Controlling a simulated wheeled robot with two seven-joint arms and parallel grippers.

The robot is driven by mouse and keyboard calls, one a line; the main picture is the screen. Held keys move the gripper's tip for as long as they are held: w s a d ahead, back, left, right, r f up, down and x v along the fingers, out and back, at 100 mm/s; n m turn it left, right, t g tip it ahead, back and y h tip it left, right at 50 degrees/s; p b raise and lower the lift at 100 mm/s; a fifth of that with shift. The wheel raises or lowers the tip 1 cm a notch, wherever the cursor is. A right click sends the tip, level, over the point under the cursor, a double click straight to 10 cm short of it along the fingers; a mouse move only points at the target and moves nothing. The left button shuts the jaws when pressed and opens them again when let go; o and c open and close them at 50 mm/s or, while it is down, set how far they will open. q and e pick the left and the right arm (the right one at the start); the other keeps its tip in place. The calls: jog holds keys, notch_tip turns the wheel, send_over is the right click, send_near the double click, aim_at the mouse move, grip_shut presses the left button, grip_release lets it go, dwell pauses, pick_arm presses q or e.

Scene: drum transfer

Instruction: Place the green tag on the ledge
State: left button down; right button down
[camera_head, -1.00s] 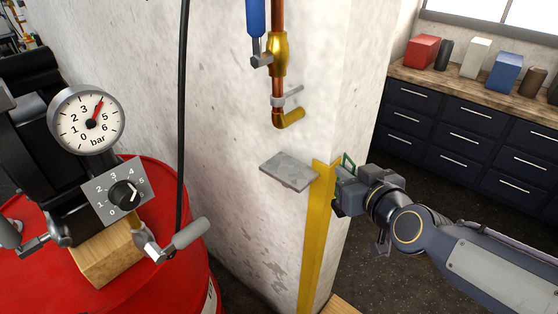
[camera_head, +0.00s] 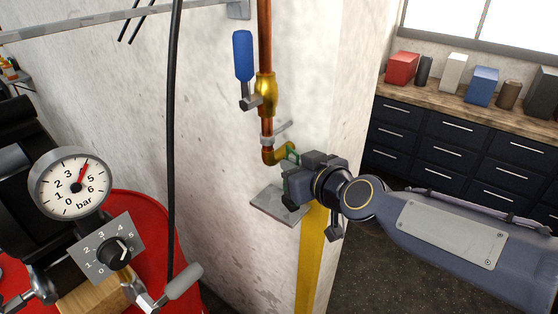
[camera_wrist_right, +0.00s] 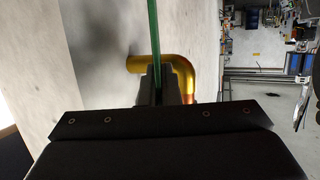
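The green tag (camera_head: 292,153) is a thin green frame held at the tip of my right gripper (camera_head: 291,172). It stands close beside the brass elbow (camera_head: 274,155) at the pipe's lower end; I cannot tell whether they touch. In the right wrist view the tag (camera_wrist_right: 155,42) is an upright green strip, edge-on, between the shut fingers (camera_wrist_right: 158,88), with the elbow (camera_wrist_right: 182,68) behind. The grey ledge (camera_head: 268,205) juts from the wall just below the gripper, which hides part of it. Its visible top is bare. My left gripper is not in view.
A copper pipe (camera_head: 264,55) with a blue-handled valve (camera_head: 243,57) runs down the wall above the ledge. A yellow strip (camera_head: 312,255) marks the wall corner. A pressure gauge (camera_head: 72,186) and red drum (camera_head: 151,225) stand at left. A black hose (camera_head: 172,130) hangs between.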

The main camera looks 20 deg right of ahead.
jog(key=w+a+f+b, duration=0.1)
jog(key=w+f+b, duration=0.1)
jog(key=w, duration=0.3)
jog(key=shift+a+f, duration=0.2)
jog(key=shift+f, duration=0.55)
jog(key=shift+f, duration=0.15)
jog(key=c, duration=1.6)
grip_release()
jog(key=shift+c, duration=0.2)
